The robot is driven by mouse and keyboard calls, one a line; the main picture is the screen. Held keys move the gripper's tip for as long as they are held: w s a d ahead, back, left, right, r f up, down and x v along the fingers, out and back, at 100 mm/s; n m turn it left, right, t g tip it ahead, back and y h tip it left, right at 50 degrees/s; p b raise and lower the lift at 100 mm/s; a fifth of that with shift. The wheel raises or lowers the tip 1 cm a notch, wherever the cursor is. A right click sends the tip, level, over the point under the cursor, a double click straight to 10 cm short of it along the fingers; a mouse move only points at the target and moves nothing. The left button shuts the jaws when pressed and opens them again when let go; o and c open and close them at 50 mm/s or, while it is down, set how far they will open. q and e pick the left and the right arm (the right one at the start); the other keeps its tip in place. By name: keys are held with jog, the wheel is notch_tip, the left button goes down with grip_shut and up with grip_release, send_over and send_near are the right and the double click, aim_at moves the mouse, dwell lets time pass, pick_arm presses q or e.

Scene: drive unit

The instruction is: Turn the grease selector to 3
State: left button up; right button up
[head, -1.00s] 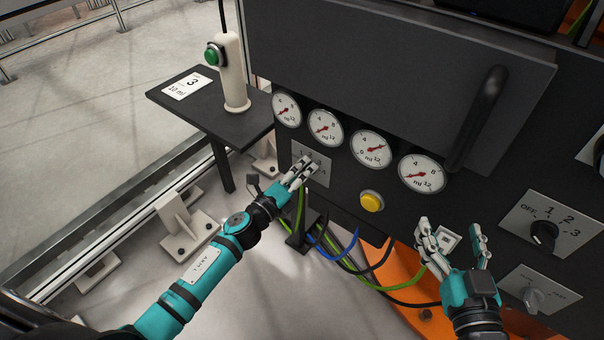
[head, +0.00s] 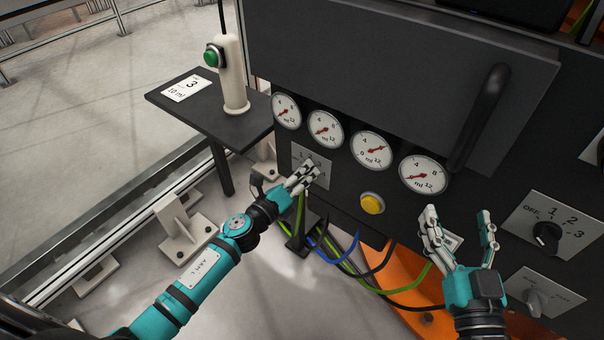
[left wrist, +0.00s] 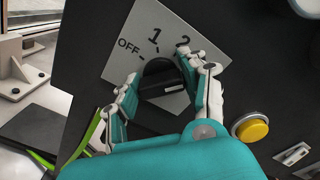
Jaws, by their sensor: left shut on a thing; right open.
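A pale selector plate (left wrist: 123,65) on the dark panel shows OFF, 1 and 2 in the left wrist view; my fingers hide the rest of its scale. The same plate (head: 298,152) is below the left gauges in the head view. My left gripper (left wrist: 162,88) is shut on its black knob (left wrist: 158,72), one finger on each side. I cannot tell which mark the knob points at. My right gripper (head: 460,225) is open and empty in front of the panel. A second selector plate (head: 522,222) with OFF, 1, 2, 3 and a black knob (head: 546,236) is at the right.
Several round gauges (head: 371,149) line the panel above a yellow button (head: 372,203). A card reading 3 and 10 ml (head: 186,87) lies on a dark side table (head: 165,104) beside a white post with a green button (head: 211,56). Cables (head: 340,250) hang below the panel.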

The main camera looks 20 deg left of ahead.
pick_arm(q)
jog(key=o, duration=1.2)
jog(key=v, duration=1.2)
